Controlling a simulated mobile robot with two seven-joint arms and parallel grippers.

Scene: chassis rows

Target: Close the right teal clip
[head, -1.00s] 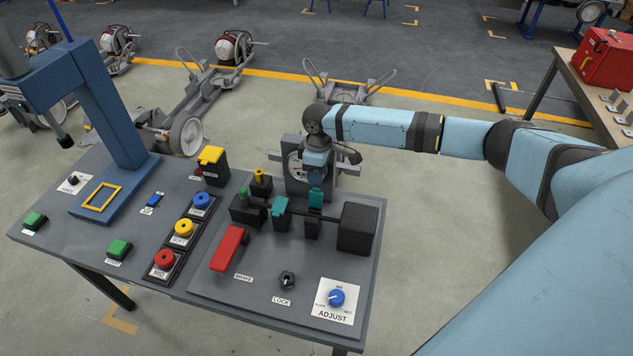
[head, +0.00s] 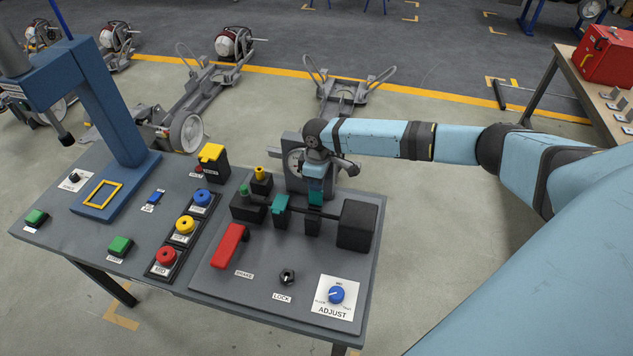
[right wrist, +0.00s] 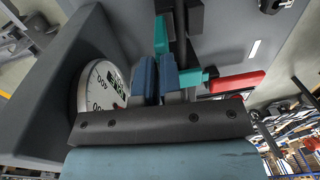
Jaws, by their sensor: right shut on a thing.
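The right teal clip (head: 315,198) sits on the dark bar of the console, beside the black block at its right end. The left teal clip (head: 281,203) is on the same bar, and its top leans to one side. My right gripper (head: 316,184) comes down from above onto the right clip. In the right wrist view the blue fingers (right wrist: 157,78) are closed on the right clip (right wrist: 160,36), whose teal part shows just beyond their tips. The fingers hide part of it, so its exact angle is unclear. My left gripper is not in view.
A grey gauge housing (head: 292,146) stands close behind the bar. The black block (head: 357,224) is to the right of the clips. A red brake lever (head: 230,246) and a blue adjust knob (head: 336,294) are in front.

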